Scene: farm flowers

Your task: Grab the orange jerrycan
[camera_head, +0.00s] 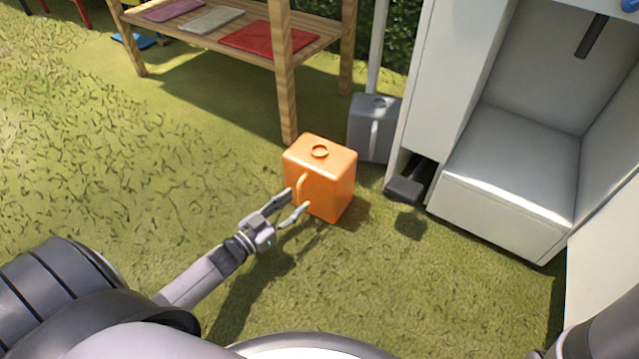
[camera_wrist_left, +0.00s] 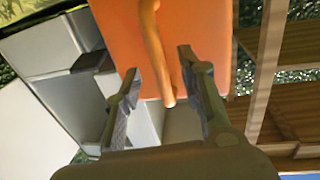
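The orange jerrycan (camera_head: 325,181) stands upright on the grass in the middle of the head view, with its handle on the side facing my left gripper. My left gripper (camera_head: 297,204) is open at that side, its fingers pointing at the handle. In the left wrist view the orange jerrycan (camera_wrist_left: 205,30) fills the upper middle, and its handle hangs between the two open fingers of my left gripper (camera_wrist_left: 160,85). I cannot tell whether a finger touches the handle. My right gripper is not in view; only a dark part of an arm shows at the lower right corner.
A wooden shelf (camera_head: 284,85) with coloured flat items stands behind the jerrycan. A grey jerrycan (camera_head: 365,128) stands behind it to the right. A white cabinet (camera_head: 500,215) fills the right, with a dark pedal-like block (camera_head: 404,190) near its base. Grass to the left is clear.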

